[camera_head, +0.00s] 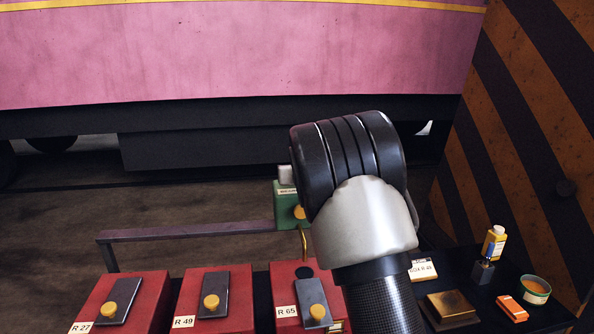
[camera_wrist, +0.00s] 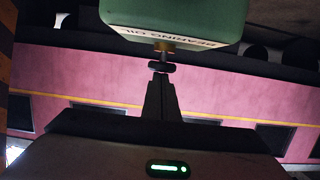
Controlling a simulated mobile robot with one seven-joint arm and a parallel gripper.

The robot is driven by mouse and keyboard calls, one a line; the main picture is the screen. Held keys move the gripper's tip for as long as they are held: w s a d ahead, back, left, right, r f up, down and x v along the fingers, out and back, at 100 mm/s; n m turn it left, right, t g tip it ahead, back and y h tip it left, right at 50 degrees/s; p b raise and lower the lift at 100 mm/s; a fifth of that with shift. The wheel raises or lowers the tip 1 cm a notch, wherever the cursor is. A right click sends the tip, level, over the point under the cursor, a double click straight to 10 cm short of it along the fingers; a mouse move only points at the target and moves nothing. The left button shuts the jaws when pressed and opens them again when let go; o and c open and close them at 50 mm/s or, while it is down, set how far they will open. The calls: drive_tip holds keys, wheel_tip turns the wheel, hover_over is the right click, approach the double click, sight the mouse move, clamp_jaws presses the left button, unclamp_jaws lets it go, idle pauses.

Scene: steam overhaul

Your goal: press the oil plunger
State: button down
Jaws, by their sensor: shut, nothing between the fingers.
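A green oil box (camera_head: 285,205) stands left of my arm in the head view, with a cream label and a yellow knob on its front. In the wrist view the green box (camera_wrist: 180,18) shows upside down, its label reading BEARING OIL. A brass collar and a dark round plunger knob (camera_wrist: 160,66) stick out from it. My gripper (camera_wrist: 160,82) is shut and empty, its tips lined up with the knob. I cannot tell whether they touch it. In the head view my arm hides the gripper.
Red boxes tagged R 27 (camera_head: 140,290), R 49 (camera_head: 235,285) and R 65 (camera_head: 285,275) stand in front, with yellow knobs. Behind is a pink vehicle (camera_head: 230,50).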

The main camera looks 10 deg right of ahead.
drive_tip(key=r, duration=0.1)
drive_tip(key=s+r, duration=0.1)
drive_tip(key=r, duration=0.1)
drive_tip(key=v, duration=0.9)
drive_tip(key=shift+r, duration=0.15)
idle(1.0)
drive_tip(key=s+f+g, duration=0.3)
drive_tip(key=s+g, duration=0.2)
drive_tip(key=s, duration=1.7)
drive_tip(key=s+f+g, duration=0.3)
drive_tip(key=s+g, duration=0.1)
drive_tip(key=s, duration=1.7)
wheel_tip(320, 180, up, 13)
drive_tip(key=p, duration=1.3)
drive_tip(key=shift+s+d+g, duration=0.3)
drive_tip(key=shift+s, duration=0.15)
